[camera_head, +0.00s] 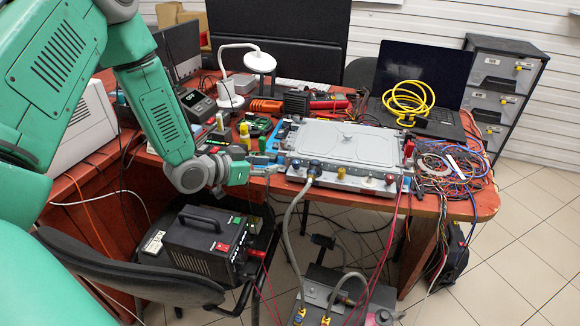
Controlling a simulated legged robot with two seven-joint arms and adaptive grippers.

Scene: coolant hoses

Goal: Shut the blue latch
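A silver flat box (345,145) lies on the red-brown desk, with coloured fittings along its front face. My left arm comes in from the left. My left gripper (262,170) is at the desk's front edge, just left of the box's front corner. Its fingers are small here and their opening is unclear. My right gripper is not in view.
A tangle of coloured wires (450,165) lies right of the box. A laptop (420,85) with a yellow cable coil (408,100) stands behind. A black power unit (205,240) and an office chair (130,270) are below the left arm. A grey unit with hoses (335,295) stands below the desk.

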